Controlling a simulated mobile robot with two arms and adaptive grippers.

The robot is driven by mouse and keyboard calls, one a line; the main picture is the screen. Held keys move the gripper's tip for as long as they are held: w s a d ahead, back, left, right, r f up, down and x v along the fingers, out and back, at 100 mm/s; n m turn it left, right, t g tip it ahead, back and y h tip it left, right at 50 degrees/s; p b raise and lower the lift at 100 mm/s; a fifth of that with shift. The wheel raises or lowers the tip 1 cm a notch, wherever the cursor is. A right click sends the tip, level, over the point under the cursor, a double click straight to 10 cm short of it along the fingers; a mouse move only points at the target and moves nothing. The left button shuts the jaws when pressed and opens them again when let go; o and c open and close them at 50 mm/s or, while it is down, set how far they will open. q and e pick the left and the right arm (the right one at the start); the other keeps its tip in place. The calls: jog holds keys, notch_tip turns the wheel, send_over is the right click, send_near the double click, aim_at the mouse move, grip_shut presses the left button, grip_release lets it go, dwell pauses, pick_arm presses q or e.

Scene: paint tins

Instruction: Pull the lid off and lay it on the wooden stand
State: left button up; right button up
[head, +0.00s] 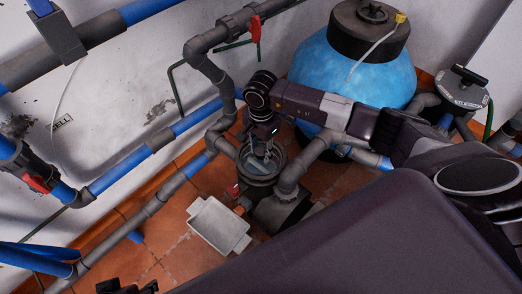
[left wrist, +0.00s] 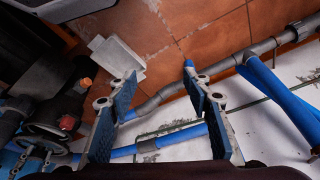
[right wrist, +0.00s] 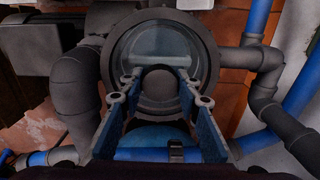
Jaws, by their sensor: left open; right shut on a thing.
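The lid (right wrist: 160,42) is a round, bluish, see-through disc with a raised middle part, inside the dark round rim of a pump housing. In the head view the lid (head: 262,166) is partly covered by my right gripper (head: 263,148). My right gripper (right wrist: 158,80) is shut on the lid's raised middle part, one finger on each side. I cannot tell whether the lid is lifted at all. A pale, flat, tray-like piece (head: 213,224), perhaps the stand, is left of the pump; its wood does not show. It also shows in the left wrist view (left wrist: 117,58). My left gripper (left wrist: 159,75) is open and empty.
A blue tank (head: 352,68) with a dark top stands behind the pump. Grey and blue pipes (head: 150,150) run along the white wall and around the pump. A red-handled valve (head: 255,30) is above. Tiled floor (head: 160,245) is open left of the pale piece.

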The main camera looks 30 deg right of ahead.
aim_at(261, 150)
jog(key=shift+r+p, duration=0.5)
jog(key=shift+r, duration=0.45)
pick_arm(q)
jog(key=s+p+x, duration=0.1)
jog(key=x, duration=0.6)
jog(key=shift+f+g, duration=0.3)
jog(key=shift+f, duration=0.15)
pick_arm(e)
jog(key=shift+r, duration=0.8)
pick_arm(q)
jog(key=shift+d, duration=0.1)
